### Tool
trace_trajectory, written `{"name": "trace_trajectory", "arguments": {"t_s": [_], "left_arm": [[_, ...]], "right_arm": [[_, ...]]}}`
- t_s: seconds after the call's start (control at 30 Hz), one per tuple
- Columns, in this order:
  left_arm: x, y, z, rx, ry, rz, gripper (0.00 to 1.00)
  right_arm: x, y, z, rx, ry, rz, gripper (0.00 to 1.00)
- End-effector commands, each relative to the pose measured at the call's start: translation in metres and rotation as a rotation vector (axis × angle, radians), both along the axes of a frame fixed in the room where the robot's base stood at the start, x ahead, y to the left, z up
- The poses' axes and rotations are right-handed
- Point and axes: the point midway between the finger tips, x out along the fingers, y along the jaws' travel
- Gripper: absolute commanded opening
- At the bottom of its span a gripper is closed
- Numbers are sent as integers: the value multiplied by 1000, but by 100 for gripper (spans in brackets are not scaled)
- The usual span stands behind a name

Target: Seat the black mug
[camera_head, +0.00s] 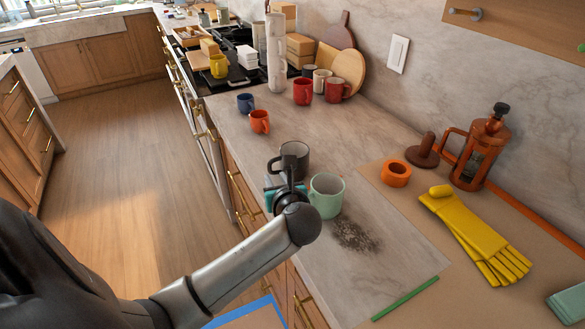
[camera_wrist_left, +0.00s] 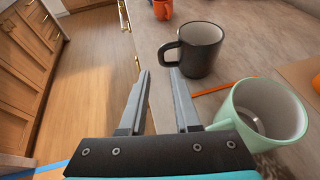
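The black mug (camera_head: 296,153) stands upright on the counter, just beyond my left gripper (camera_head: 287,177). In the left wrist view the black mug (camera_wrist_left: 203,50) is ahead, its handle toward the left. My left gripper (camera_wrist_left: 160,72) is open and empty there. Its right fingertip is close to the mug's handle; I cannot tell whether they touch. A mint green mug (camera_head: 327,195) stands upright right beside the gripper; it also shows in the left wrist view (camera_wrist_left: 268,110). My right gripper is not in view.
Dark grounds (camera_head: 357,236) lie on the counter (camera_head: 400,250). An orange ring (camera_head: 395,173), a French press (camera_head: 480,150) and yellow gloves (camera_head: 475,235) are at the right. An orange mug (camera_head: 260,122) and a blue mug (camera_head: 245,103) stand farther back. An orange stick (camera_wrist_left: 213,88) lies near the black mug.

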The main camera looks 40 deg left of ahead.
Motion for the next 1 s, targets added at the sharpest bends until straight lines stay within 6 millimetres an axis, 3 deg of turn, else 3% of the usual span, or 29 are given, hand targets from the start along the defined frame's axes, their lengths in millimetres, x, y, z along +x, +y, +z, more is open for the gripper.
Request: {"name": "trace_trajectory", "arguments": {"t_s": [0.3, 1.0], "left_arm": [[33, 39, -22, -2, -1, 2, 31], [68, 79, -47, -5, -3, 1, 31]], "right_arm": [[0, 0, -14, 1, 1, 2, 46], [-1, 1, -33, 1, 3, 3, 46]]}}
